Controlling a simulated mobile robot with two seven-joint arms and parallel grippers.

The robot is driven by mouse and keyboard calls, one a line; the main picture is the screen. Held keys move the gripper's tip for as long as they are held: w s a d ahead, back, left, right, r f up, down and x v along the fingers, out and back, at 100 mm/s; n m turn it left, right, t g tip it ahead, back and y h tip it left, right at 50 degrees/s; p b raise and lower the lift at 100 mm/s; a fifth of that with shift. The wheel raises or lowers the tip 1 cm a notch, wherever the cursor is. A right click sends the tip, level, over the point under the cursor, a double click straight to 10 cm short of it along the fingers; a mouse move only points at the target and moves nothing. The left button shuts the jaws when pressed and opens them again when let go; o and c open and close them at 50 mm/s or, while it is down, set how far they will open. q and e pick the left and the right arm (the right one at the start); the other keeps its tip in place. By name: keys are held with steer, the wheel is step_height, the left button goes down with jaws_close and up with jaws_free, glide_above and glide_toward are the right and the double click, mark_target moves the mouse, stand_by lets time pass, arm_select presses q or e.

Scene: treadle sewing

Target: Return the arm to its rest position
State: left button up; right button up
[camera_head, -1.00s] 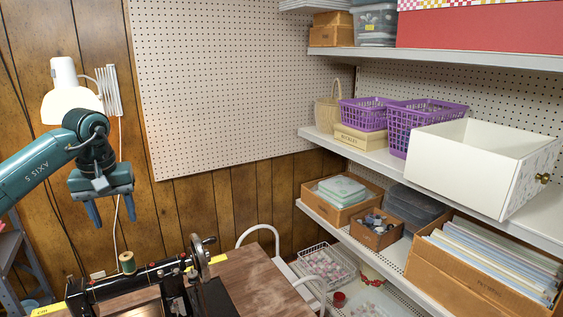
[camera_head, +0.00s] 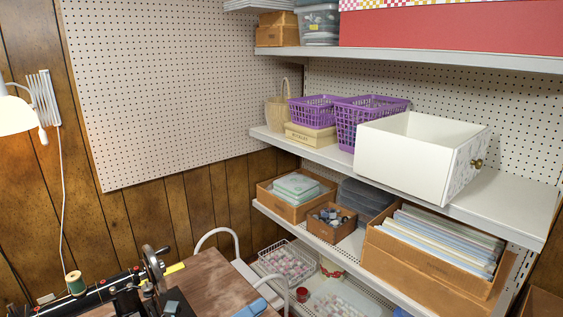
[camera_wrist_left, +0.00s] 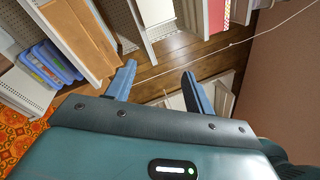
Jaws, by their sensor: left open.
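My left gripper (camera_wrist_left: 160,69) shows in the left wrist view with its two blue fingers spread apart and nothing between them. In the head view only a small blue piece (camera_head: 252,308) shows at the bottom edge, over the front of the wooden table; it looks like part of my left gripper. The rest of that arm is out of the head view. My right gripper is in neither view.
A black sewing machine (camera_head: 110,294) with a thread spool (camera_head: 75,283) stands at the lower left on the wooden table (camera_head: 215,279). Shelves at right hold purple baskets (camera_head: 370,122), a white drawer (camera_head: 405,160) and boxes. A lamp (camera_head: 14,115) is at left.

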arm_select(q)
steer(key=s+a+f+n+y, duration=0.2)
steer(key=s+f+n+y, duration=0.1)
steer(key=n, duration=0.6)
steer(key=s+a+f+n+t+y, duration=0.1)
steer(key=s+a+f+n+y, duration=0.2)
steer(key=f+n+y, duration=0.2)
steer(key=s+a+f+n+t+y, duration=0.1)
steer(key=s+a+f+n+y, duration=0.1)
steer(key=f+n, duration=0.5)
steer(key=s+n+y, duration=0.1)
steer(key=n+y, duration=0.1)
steer(key=n, duration=0.4)
steer(key=shift+s+a+f+n+y, duration=0.25)
steer(key=shift+a+f+n+y, duration=0.05)
steer(key=shift+a+y, duration=0.1)
steer(key=s+f+n+g, duration=0.1)
steer(key=s, duration=0.1)
steer(key=s+f+n, duration=0.2)
steer(key=s+a+f+n+g+y, duration=0.1)
steer(key=s+n, duration=0.1)
steer(key=shift+f+g, duration=0.2)
steer(key=shift+g, duration=0.1)
